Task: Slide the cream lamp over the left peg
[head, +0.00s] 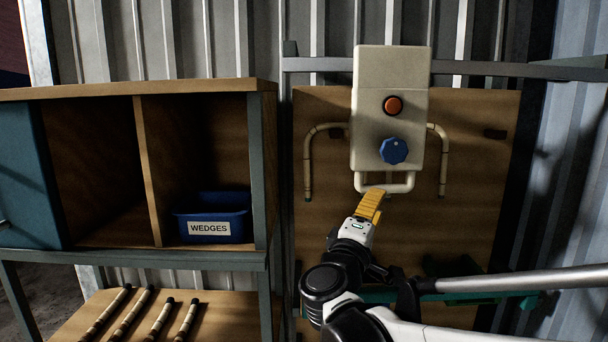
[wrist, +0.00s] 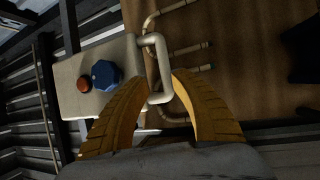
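The cream lamp (head: 372,75) is a pale upright box with a red button, a blue knob and a loop handle (head: 386,187) at its bottom. It stands against the wooden board in the head view. It lies sideways in the wrist view (wrist: 70,105), with its handle (wrist: 164,68) reaching between my fingers. My gripper (head: 373,197) has yellow fingers and is just below the handle. In the wrist view my gripper (wrist: 160,78) is open, one finger on each side of the handle's outer end.
Bent rattan rods (head: 308,165) flank the lamp on both sides. A shelf at left holds a blue WEDGES bin (head: 212,207). Several rods (head: 130,315) lie below it. A grey rail (head: 500,68) crosses above.

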